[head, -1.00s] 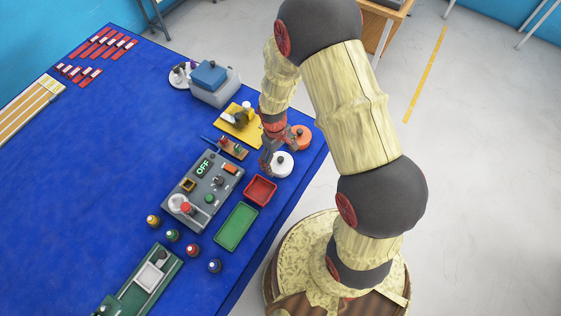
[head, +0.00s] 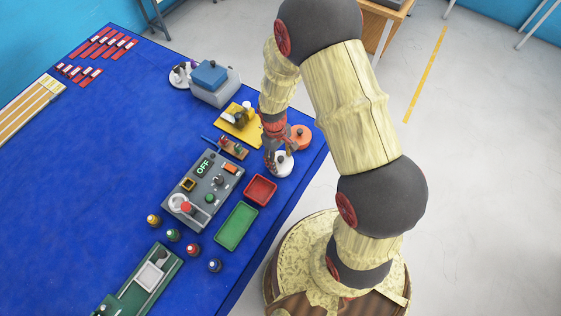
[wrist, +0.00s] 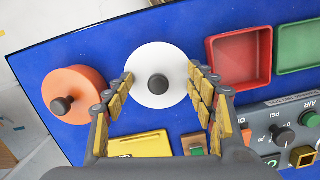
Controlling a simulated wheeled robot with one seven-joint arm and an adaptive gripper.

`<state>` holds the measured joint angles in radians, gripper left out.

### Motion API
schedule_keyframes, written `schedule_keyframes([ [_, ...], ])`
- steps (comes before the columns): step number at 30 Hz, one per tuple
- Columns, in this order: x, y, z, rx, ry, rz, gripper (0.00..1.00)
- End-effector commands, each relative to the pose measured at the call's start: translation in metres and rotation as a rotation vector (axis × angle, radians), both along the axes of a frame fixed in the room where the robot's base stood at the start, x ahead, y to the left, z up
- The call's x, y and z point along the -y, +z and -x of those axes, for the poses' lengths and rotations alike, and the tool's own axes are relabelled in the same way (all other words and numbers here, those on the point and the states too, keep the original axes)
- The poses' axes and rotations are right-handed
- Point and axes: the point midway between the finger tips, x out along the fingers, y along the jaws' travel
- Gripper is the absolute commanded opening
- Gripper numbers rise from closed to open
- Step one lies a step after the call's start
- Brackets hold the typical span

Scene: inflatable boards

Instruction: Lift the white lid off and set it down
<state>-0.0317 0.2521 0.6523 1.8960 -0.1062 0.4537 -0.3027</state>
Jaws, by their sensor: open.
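The white lid (head: 284,166) is round with a dark knob on top and sits near the table's right edge. Nothing is held. I cannot tell whether the fingertips touch the lid.
An orange round lid with a dark knob (wrist: 77,93) stands close beside the white one. A red tray (head: 260,190) and green tray (head: 236,226) lie on the other side. A grey control panel (head: 203,190) and yellow plate (head: 240,122) are nearby.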

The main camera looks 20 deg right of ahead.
Motion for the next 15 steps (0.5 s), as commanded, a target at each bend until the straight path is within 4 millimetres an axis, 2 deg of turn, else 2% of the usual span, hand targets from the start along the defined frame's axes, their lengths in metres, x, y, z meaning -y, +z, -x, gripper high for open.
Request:
schedule_keyframes([
  [15,0.0012,-0.0037,0.0026,-0.005,-0.001,0.001,0.17],
])
